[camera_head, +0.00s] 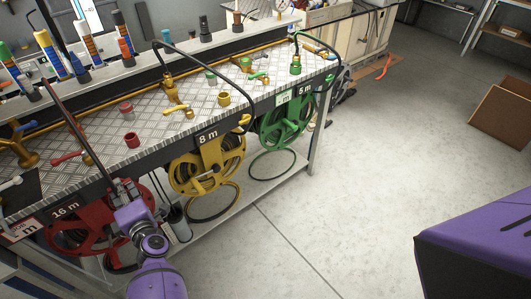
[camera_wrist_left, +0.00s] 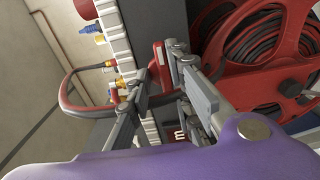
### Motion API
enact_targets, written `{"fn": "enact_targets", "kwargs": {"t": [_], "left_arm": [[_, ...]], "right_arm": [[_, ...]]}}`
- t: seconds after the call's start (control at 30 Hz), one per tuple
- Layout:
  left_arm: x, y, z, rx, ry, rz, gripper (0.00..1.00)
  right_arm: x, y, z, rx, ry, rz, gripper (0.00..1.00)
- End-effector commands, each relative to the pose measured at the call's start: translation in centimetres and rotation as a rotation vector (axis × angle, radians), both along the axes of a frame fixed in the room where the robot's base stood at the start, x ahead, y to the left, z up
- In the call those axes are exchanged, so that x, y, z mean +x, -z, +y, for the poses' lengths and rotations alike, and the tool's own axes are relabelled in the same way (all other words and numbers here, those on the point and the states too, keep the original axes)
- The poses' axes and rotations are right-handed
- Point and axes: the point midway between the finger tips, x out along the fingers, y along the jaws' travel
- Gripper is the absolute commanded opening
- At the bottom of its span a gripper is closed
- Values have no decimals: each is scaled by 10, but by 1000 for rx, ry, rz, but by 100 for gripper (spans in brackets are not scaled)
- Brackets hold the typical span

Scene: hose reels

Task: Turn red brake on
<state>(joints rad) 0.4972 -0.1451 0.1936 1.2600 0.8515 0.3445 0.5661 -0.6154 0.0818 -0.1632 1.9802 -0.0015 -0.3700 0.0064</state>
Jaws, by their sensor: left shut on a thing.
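The red hose reel (camera_head: 85,232), labelled 16 m, hangs under the bench at the lower left in the head view. It also fills the right of the left wrist view (camera_wrist_left: 265,50), with dark hose wound on it. My left gripper (camera_head: 122,190) is at the reel's upper right, by the bench front. In the left wrist view its fingers (camera_wrist_left: 160,90) are closed around a small red part (camera_wrist_left: 158,62) beside the reel, which looks like the red brake. The fingers hide much of this part. My right gripper is not in view.
The yellow reel (camera_head: 205,165), labelled 8 m, and the green reel (camera_head: 285,122) hang farther along the bench. Valves and fittings stand on the metal bench top (camera_head: 150,105). A black hose arches above it. The grey floor (camera_head: 350,180) to the right is mostly clear.

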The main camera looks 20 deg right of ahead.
Motion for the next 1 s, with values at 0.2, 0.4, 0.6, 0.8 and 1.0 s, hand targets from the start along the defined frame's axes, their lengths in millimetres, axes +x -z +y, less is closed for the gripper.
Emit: {"fn": "enact_targets", "kwargs": {"t": [0.2, 0.4, 0.6, 0.8, 1.0], "left_arm": [[5, -9, -10, 22, 17, -4, 0], [5, -7, -11, 23, 20, -2, 0], [5, -7, -12, 21, 21, 1, 27], [5, -6, -11, 20, 18, 0, 37], [2, -4, -8, 20, 12, 2, 37]], "right_arm": [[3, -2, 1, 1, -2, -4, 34], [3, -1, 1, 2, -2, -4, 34], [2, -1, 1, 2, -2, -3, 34], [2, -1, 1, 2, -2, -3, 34], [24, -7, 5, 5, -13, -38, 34]]}}
